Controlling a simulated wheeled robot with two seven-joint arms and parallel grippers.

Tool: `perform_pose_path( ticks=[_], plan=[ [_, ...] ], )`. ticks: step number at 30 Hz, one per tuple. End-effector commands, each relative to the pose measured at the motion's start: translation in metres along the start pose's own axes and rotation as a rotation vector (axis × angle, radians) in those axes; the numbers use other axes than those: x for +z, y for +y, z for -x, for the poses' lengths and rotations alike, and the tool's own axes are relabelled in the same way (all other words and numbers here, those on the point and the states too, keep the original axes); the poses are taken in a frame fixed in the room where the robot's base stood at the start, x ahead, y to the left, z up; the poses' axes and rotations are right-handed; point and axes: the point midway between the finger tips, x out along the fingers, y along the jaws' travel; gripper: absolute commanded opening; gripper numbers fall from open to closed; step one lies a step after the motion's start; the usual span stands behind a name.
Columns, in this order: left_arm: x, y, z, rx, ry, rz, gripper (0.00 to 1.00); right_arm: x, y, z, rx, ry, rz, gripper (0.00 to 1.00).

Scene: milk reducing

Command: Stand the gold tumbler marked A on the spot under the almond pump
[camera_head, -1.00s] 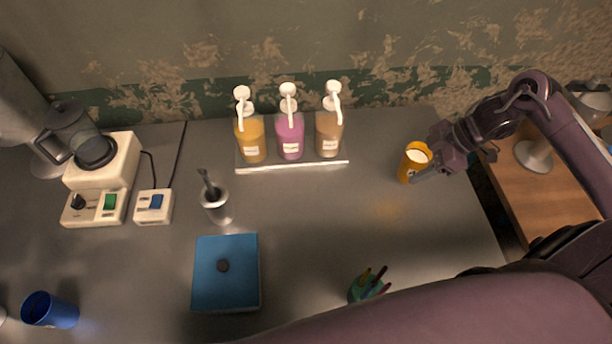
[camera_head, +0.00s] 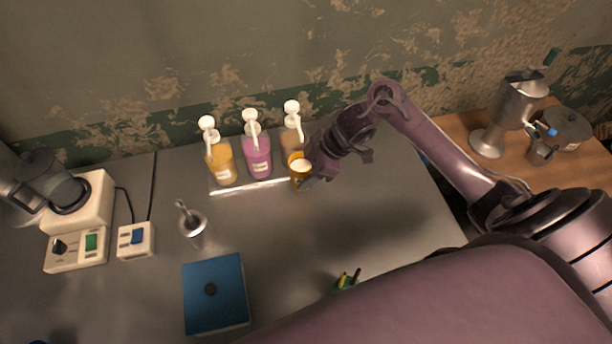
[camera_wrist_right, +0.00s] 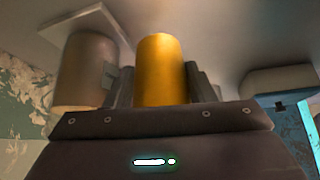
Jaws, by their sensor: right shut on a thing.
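The gold tumbler (camera_head: 299,174) has a pale white filling and is held in my right gripper (camera_head: 312,172). It also shows between the two fingers in the right wrist view (camera_wrist_right: 160,70). I cannot see the mark A. The tumbler is just in front of the rightmost, brown pump bottle (camera_head: 290,140) and partly covers it. That bottle also shows beside the tumbler in the right wrist view (camera_wrist_right: 87,72). Its label is hidden or too small to read. I cannot tell if the tumbler touches the surface. My left gripper is not in view.
A purple bottle (camera_head: 257,158) and an amber bottle (camera_head: 221,162) stand left on the same pale tray (camera_head: 245,189). A metal cup (camera_head: 194,227), a blue box (camera_head: 215,293) and a pen holder (camera_head: 344,285) are nearer. The counter (camera_head: 370,215) right of the tumbler is clear.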

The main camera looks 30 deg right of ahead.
Motion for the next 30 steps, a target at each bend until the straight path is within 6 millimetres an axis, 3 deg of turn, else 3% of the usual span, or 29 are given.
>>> perform_pose_path(
  ticks=[6, 18, 19, 21, 24, 30],
  plan=[
    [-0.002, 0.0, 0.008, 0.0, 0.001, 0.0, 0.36, 0.015, -0.001, -0.024, -0.004, 0.0, -0.004, 0.17],
    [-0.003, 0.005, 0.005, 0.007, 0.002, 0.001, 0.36, 0.02, -0.001, -0.029, -0.002, 0.0, 0.0, 0.17],
    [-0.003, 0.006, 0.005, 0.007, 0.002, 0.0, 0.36, 0.02, -0.001, -0.03, -0.003, -0.001, -0.001, 0.51],
    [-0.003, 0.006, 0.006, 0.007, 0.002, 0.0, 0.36, 0.02, -0.001, -0.029, -0.003, -0.001, 0.0, 0.6],
    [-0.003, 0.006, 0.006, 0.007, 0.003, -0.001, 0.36, 0.02, -0.001, -0.029, -0.003, -0.001, -0.001, 0.71],
    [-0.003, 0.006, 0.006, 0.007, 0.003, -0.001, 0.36, 0.02, -0.001, -0.029, -0.003, -0.001, -0.001, 0.71]
  ],
)
